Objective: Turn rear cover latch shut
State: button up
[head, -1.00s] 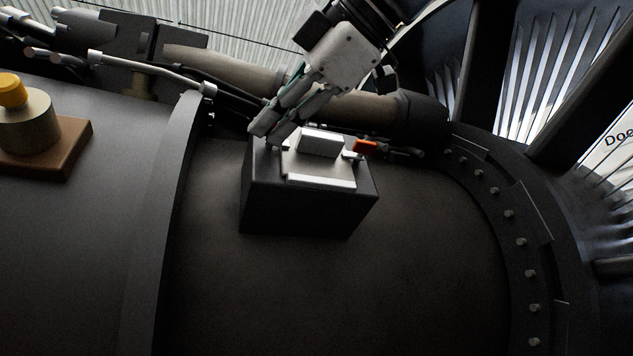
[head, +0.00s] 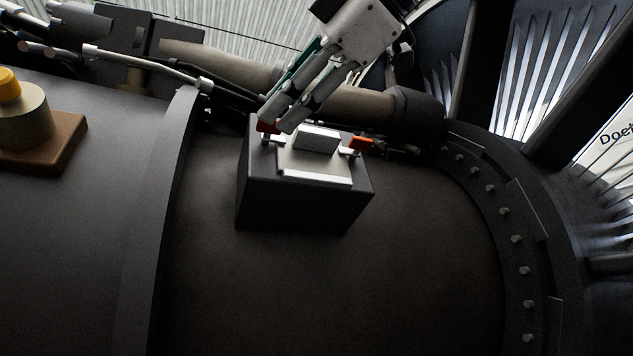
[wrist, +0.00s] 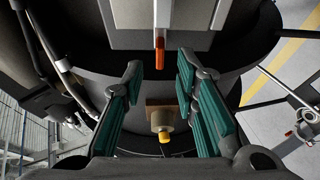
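A dark box (head: 300,200) with a silver cover (head: 315,160) stands on the dark curved casing. A red-tipped latch (head: 267,127) is at the cover's left end and an orange-tipped latch (head: 361,143) at its right end. I cannot tell from the frames which is the rear one. My gripper (head: 276,122) is at the left end, with its fingertips close to the red tip and partly hiding that latch. In the wrist view, my gripper (wrist: 156,75) is open with teal pads apart. A red-orange latch tip (wrist: 159,53) shows just beyond the gap between the fingers. Contact is not clear.
A yellow-topped round knob on a brown block (head: 45,145) sits at the left. Pipes and cables (head: 235,70) run behind the box. A raised rib (head: 165,200) lies left of it and a bolted ring (head: 515,235) right. The casing in front is clear.

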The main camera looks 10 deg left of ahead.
jog(key=v, duration=0.9)
jog(key=w+d+f+m+h, duration=0.25)
jog(key=d+f+m, duration=0.2)
jog(key=f, duration=0.35)
jog(key=w+d+f+m+h, duration=0.25)
jog(key=f+m, duration=0.35)
jog(key=f, duration=0.3)
jog(key=w+d+f+m+h, duration=0.25)
jog(key=d+f+m, duration=0.2)
jog(key=f, duration=0.35)
jog(key=s+d+f+m+h, duration=0.1)
jog(key=s+d+f+m, duration=0.1)
jog(key=f, duration=0.8)
jog(key=s+d+f+m+g+h, duration=0.1)
jog(key=s+d+f+m, duration=0.2)
jog(key=f+m, duration=0.3)
jog(key=s+d+f+m+g+h, duration=0.1)
jog(key=d+f+m, duration=0.3)
jog(key=f, duration=1)
jog(key=shift+s+d+h, duration=0.45)
jog(key=shift+s+d, duration=0.1)
jog(key=shift+s, duration=0.2)
